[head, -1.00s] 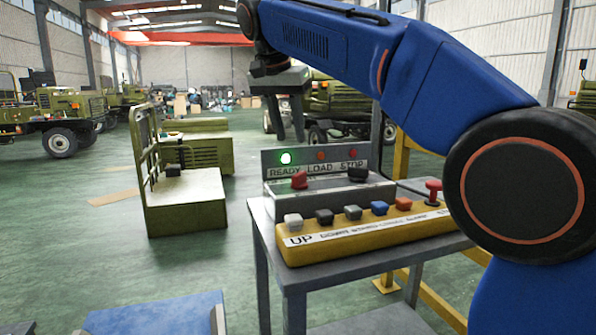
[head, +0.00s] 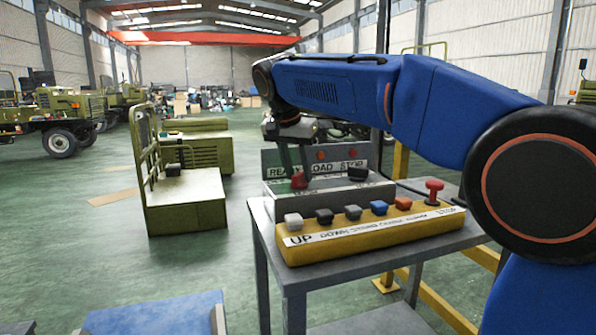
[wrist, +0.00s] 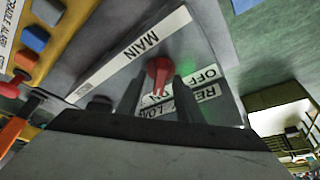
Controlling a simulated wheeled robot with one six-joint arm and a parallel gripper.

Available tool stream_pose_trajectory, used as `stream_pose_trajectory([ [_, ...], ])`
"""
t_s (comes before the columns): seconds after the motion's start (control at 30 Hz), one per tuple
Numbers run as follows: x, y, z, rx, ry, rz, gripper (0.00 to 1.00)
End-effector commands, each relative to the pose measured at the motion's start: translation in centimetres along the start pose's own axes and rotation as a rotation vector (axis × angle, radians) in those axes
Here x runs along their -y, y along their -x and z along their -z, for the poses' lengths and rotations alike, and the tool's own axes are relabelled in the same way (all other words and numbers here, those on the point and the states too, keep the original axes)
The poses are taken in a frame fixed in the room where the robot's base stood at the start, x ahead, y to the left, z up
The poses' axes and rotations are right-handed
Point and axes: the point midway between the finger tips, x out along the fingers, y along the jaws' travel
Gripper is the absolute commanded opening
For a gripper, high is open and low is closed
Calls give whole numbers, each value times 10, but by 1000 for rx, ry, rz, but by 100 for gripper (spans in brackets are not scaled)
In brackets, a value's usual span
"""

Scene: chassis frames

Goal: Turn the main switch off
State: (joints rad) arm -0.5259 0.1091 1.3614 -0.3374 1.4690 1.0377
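The main switch is a red knob (head: 298,181) on the grey control box (head: 335,191). In the wrist view the red knob (wrist: 158,70) sits by a white MAIN label (wrist: 140,46), with an OFF label (wrist: 197,77) to its right. Lettering below the knob is partly hidden and looks like ON. My gripper (head: 295,170) points down over the knob. In the wrist view its two dark fingers (wrist: 158,79) are apart, one on each side of the knob. I cannot tell whether they touch it.
A yellow button panel (head: 370,226) with several coloured buttons and a red STOP knob (head: 434,190) stands in front on the grey table. A black knob (head: 358,173) is right of the switch. A READY/LOAD/STOP lamp panel (head: 345,156) stands behind.

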Motion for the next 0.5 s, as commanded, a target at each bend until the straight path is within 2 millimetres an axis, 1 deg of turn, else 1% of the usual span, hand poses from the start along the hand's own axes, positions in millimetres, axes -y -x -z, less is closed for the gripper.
stream_pose_trajectory([
  [0.13,0,0,0,0,0,0,33],
  [0.17,0,0,0,0,0,0,30],
  [0.2,0,0,0,0,0,0,21],
  [0.3,0,0,0,0,0,0,0],
  [0.5,0,0,0,0,3,1,0],
])
